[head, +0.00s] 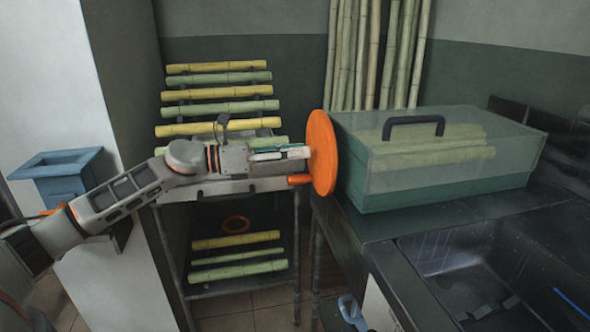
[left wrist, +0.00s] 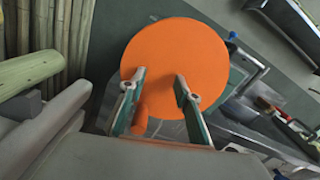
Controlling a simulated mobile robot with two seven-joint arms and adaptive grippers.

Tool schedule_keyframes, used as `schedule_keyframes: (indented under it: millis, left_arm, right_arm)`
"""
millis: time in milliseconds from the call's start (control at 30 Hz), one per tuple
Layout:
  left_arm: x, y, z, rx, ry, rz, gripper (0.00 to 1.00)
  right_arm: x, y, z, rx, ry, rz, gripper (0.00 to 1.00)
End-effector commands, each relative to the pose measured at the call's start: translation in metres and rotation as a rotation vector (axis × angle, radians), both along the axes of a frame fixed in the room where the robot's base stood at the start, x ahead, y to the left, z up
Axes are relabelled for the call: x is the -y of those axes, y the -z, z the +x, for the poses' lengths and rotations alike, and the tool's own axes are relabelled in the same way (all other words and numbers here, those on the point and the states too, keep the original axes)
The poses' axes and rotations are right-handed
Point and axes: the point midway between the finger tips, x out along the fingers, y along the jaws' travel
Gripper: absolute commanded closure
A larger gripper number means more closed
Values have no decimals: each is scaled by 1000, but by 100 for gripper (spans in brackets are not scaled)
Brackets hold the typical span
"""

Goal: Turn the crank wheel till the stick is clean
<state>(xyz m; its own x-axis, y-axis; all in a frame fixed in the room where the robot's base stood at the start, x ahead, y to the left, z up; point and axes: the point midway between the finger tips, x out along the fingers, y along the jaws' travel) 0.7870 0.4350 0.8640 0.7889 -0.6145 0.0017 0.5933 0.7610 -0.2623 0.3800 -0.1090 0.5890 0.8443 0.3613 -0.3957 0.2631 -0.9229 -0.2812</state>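The crank wheel (head: 322,152) is a flat orange disc on the left end of a green press box (head: 440,190) with a clear lid. Its orange handle (head: 299,180) sticks out to the left from the wheel's lower part. Pale yellow-green sticks (head: 440,150) show through the lid; I cannot tell how clean they are. My left gripper (head: 302,152) is in front of the wheel's face, above the handle. In the left wrist view its two fingers (left wrist: 156,88) are apart, with the wheel (left wrist: 175,60) beyond and the handle (left wrist: 139,120) low between them. My right gripper is out of view.
A rack (head: 220,107) of yellow and green cane stands behind my left arm, with more cane on its lower shelf (head: 237,257). Tall canes lean on the back wall. A blue box (head: 60,175) stands at left.

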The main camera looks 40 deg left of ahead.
Motion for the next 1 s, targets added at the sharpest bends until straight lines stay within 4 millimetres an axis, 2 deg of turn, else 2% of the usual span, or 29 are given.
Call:
schedule_keyframes:
  millis: [100,267,1000]
  left_arm:
    - [0,-15,0,2,-1,3,67]
    - [0,-24,0,0,-1,0,67]
    - [0,-25,0,0,-1,0,67]
  right_arm:
    - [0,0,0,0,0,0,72]
    - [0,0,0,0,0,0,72]
    - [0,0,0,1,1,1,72]
